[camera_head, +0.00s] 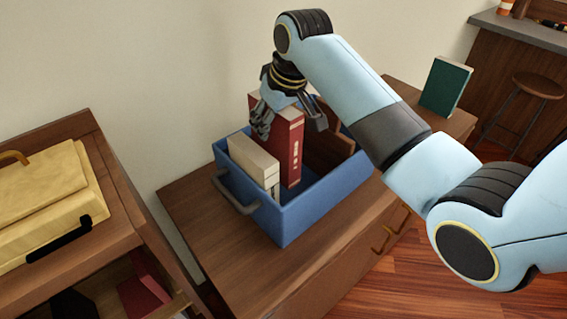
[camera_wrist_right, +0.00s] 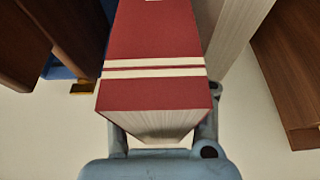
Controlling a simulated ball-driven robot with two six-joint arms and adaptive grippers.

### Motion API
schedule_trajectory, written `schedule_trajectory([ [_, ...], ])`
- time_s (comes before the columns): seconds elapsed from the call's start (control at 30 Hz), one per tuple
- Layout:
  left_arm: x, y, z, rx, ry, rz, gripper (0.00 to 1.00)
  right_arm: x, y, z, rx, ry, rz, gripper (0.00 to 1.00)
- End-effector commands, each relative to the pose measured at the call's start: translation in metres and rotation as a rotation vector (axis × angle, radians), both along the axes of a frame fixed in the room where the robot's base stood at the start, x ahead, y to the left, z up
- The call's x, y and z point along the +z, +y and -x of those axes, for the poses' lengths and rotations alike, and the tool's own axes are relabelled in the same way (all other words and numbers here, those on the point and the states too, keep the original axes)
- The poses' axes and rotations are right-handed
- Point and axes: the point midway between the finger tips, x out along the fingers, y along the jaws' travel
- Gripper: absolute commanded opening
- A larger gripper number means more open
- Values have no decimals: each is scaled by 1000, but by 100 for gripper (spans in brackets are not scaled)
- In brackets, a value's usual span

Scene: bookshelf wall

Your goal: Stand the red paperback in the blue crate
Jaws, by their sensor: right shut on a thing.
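I cannot tell whether the book touches the crate floor. My left gripper is not in view.
Cream books (camera_head: 250,160) stand in the crate left of the red one, and a brown book (camera_head: 330,130) stands right of it. A green book (camera_head: 446,86) is on the wooden cabinet (camera_head: 195,205) at the right. A shelf with a yellow case (camera_head: 45,195) stands at left.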

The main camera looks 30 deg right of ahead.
Motion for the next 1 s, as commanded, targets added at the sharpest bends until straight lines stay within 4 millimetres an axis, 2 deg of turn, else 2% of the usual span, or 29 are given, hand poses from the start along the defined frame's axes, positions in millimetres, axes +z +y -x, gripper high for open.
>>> schedule_trajectory([
  [0.1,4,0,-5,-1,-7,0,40,-20,0,0,0,0,0,0],
  [0.53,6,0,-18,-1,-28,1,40,-71,0,0,0,-1,1,0],
  [0.97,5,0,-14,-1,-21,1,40,-78,0,-1,0,-3,0,0],
  [1.0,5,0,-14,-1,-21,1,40,-79,0,0,0,0,1,40],
])
